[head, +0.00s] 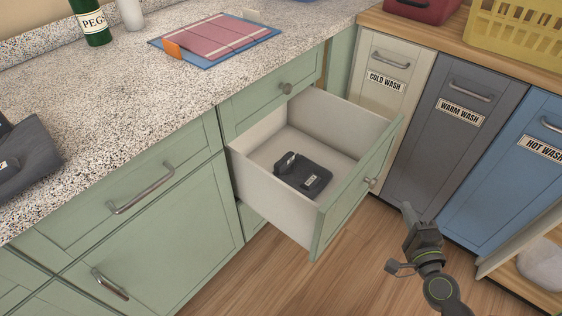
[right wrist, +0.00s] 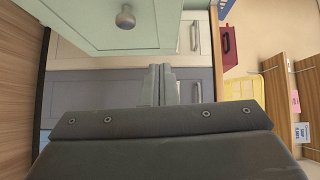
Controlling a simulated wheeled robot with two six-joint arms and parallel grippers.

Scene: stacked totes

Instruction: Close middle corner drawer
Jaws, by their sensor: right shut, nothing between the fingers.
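The middle corner drawer (head: 328,230) is pulled out from the green cabinet in the head view. Its green front with a round knob (head: 370,182) faces right, and a dark folded item with a pale tag (head: 303,175) lies inside. In the right wrist view the drawer's green front (right wrist: 85,22) and its knob (right wrist: 125,17) show at the upper left. My right gripper (head: 408,212) is shut and empty, to the right of the drawer front and apart from it. Its closed fingers also show in the right wrist view (right wrist: 160,85). My left gripper is not in view.
Cold, warm and hot wash bins (head: 445,130) stand to the right, close to the drawer front. A shut drawer with a knob (head: 285,88) sits above. Wood floor (head: 340,275) is clear below.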

